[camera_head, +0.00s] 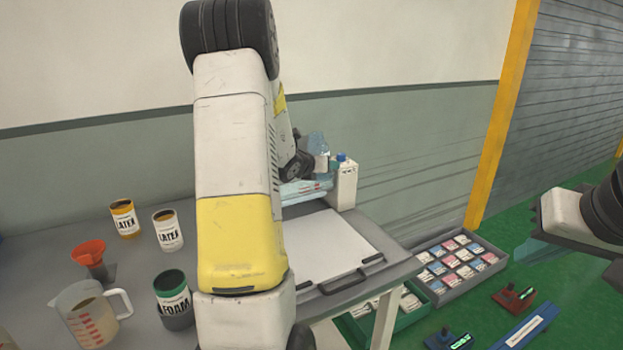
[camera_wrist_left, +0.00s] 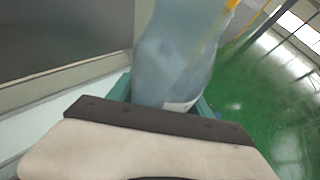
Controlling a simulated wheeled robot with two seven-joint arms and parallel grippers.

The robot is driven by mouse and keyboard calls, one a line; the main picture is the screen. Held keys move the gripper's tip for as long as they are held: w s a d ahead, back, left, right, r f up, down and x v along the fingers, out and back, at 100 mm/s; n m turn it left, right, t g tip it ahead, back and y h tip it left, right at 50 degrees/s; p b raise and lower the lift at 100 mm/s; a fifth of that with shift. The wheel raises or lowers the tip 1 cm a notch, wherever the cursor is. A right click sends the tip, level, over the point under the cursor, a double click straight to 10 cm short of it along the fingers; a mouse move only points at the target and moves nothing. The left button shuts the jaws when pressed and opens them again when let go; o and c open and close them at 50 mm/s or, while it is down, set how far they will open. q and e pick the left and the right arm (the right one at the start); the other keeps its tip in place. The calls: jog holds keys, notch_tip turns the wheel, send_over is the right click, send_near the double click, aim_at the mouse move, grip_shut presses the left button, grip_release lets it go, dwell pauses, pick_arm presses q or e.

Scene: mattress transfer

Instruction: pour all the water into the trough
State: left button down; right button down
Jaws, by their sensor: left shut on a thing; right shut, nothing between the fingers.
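A clear bluish water bottle (camera_head: 318,146) shows just right of my left arm, at the back of the table. In the left wrist view the bottle (camera_wrist_left: 178,55) is large and close, tilted, with a pale label low on its side. My left gripper (camera_wrist_left: 165,98) is shut on it, with teal finger edges beside the bottle; in the head view my arm mostly hides this gripper. A low pale-blue thing (camera_head: 303,190) below the bottle may be the trough; I cannot tell surely. The water level is unclear. My right gripper (camera_head: 540,250) is shut and empty at the right, over the floor.
A white box with a blue cap (camera_head: 345,182) stands beside the bottle. A white board (camera_head: 330,245) lies at the table's right. Paint cans (camera_head: 168,230), a red funnel (camera_head: 89,252) and a measuring jug (camera_head: 88,312) stand left. A grey crate (camera_head: 455,265) of packets is right of the table.

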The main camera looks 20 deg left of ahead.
aim_at(324, 151)
pick_arm(q)
jog(key=shift+f+m+y, duration=0.2)
jog(key=shift+m+y, duration=0.2)
jog(key=shift+m, duration=0.1)
jog(key=shift+r, duration=2.5)
jog(key=s+d+f+m+h, duration=0.1)
jog(key=s+d+f, duration=0.2)
jog(key=s+d, duration=0.2)
jog(key=s+d+f+m+h, duration=0.2)
jog(key=s+d+f, duration=0.2)
jog(key=d, duration=0.6)
jog(key=shift+s+d+f+h, duration=0.2)
jog(key=shift+s+h, duration=0.1)
jog(key=shift+s, duration=0.8)
jog(key=shift+g, duration=0.3)
